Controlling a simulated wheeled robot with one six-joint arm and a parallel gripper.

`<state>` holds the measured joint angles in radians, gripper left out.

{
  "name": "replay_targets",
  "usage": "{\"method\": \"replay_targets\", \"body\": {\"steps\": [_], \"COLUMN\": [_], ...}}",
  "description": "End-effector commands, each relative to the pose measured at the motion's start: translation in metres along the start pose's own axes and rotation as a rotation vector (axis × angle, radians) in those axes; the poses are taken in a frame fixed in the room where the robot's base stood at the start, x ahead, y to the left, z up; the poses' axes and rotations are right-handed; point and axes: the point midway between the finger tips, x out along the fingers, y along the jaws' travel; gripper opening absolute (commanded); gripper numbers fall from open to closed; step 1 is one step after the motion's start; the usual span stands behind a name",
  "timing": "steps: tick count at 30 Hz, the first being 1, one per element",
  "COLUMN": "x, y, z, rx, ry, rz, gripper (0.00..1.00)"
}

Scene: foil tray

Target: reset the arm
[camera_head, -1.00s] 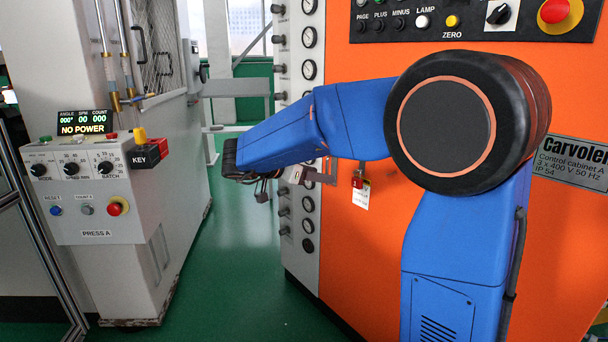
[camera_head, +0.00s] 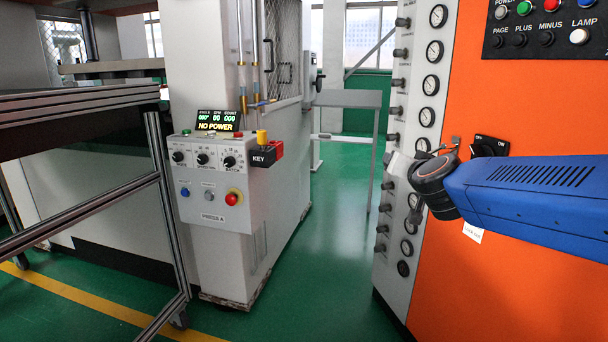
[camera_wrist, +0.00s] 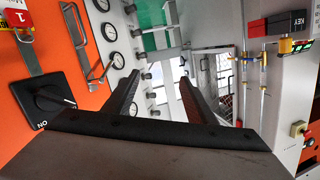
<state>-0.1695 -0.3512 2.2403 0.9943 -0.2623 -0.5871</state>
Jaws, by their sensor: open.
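My blue arm reaches in from the right of the head view, across the front of the orange cabinet (camera_head: 540,110). My gripper (camera_head: 400,168) is at the cabinet's left edge, near the gauge column; its fingers are small and hard to make out there. In the wrist view my gripper (camera_wrist: 160,75) shows two dark fingers standing apart, with nothing between them. A black rotary switch (camera_head: 490,147) is on the cabinet above my arm; it also shows in the wrist view (camera_wrist: 55,97), left of the fingers.
The grey gauge column (camera_head: 412,100) is close to my gripper. The Press A console (camera_head: 215,180) reads NO POWER and has a KEY box (camera_head: 264,156). A metal frame (camera_head: 165,200) stands at left. Green floor (camera_head: 335,230) between press and cabinet is clear.

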Motion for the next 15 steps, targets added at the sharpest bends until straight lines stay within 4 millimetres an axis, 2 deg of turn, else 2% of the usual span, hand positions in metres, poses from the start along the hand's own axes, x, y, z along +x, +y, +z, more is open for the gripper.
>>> {"method": "replay_targets", "body": {"steps": [1, 4, 8, 11, 15], "x": [-0.015, -0.045, -0.09, -0.127, -0.183], "y": [-0.003, -0.007, 0.001, 0.018, 0.056], "z": [0.01, 0.041, 0.088, 0.127, 0.179], "rx": [-0.02, -0.067, -0.135, -0.186, -0.256], "ry": [-0.041, -0.15, -0.313, -0.45, -0.645], "rz": [-0.043, -0.12, -0.174, -0.177, -0.127], "gripper": [0.51, 0.51, 0.51, 0.51, 0.51]}}
